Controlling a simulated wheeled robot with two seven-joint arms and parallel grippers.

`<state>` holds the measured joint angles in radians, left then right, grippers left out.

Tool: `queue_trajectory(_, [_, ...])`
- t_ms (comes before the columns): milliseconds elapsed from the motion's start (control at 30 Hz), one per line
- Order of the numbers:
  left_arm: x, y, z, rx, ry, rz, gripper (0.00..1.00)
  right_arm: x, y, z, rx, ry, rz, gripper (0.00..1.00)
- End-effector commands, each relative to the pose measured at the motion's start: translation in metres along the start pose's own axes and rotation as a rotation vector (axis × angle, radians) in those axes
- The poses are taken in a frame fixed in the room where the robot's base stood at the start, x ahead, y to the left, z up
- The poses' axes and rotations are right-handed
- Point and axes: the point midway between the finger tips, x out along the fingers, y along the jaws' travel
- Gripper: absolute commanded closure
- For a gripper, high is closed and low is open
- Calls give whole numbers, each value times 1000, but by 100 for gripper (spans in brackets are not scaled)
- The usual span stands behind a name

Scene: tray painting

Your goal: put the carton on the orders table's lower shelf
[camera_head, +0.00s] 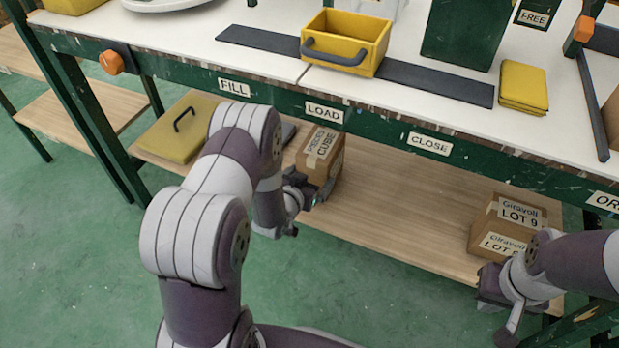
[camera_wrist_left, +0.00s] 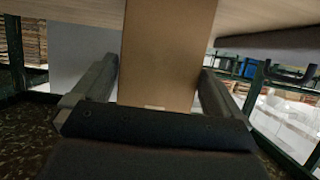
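A brown carton (camera_head: 320,152) with a "PIECES CUBE" label is at the lower shelf (camera_head: 400,215), below the "LOAD" sign. My left gripper (camera_head: 314,190) is at its near side. In the left wrist view the carton (camera_wrist_left: 165,60) stands between the two fingers (camera_wrist_left: 158,90), which appear to press on both its sides. Whether its underside rests on the shelf is hidden. A second brown carton (camera_head: 480,237), labelled "Giravoli LOT 9", stands on the shelf further right. My right gripper (camera_head: 488,288) is in front of it; its fingers are unclear. A sign starting "OR" (camera_head: 605,201) is at the right edge.
A yellow lid (camera_head: 180,140) with a dark handle lies on the shelf at left. The tabletop above bears a yellow bin (camera_head: 345,40), a yellow folded stack (camera_head: 523,85) and a green box (camera_head: 466,35). The shelf between the two cartons is clear.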

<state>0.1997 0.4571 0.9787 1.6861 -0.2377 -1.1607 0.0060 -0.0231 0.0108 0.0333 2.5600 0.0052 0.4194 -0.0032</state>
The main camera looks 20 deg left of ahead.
Motion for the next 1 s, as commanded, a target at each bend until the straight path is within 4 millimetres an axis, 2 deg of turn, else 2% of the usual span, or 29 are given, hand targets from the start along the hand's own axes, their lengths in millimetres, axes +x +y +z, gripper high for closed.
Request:
queue_trajectory(167, [0,0,-1,0,1,0,0,-1,0,0,0,0,0,100])
queue_trajectory(267, [-8,0,-5,0,-1,0,0,-8,0,-1,0,0,0,100])
queue_trajectory(367, [-30,0,-9,0,-2,-1,0,-21,0,-2,0,0,0,100])
queue_trajectory(500, [-70,0,-9,-2,-3,-2,0,-40,0,-5,0,0,0,100])
queue_trajectory(700, [-110,-1,-6,-1,-1,-2,0,-53,0,-6,0,0,0,100])
queue_trajectory(800, [-118,0,-6,3,-8,0,0,-55,0,-7,0,0,0,100])
queue_trajectory(867, [-115,0,-9,17,-50,4,0,-55,0,-7,0,0,0,100])
queue_trajectory(933, [-108,0,-19,44,-161,7,0,-55,0,-6,0,0,0,100])
queue_trajectory(1000, [-109,4,-34,65,-325,0,0,-54,0,-6,0,0,0,100])
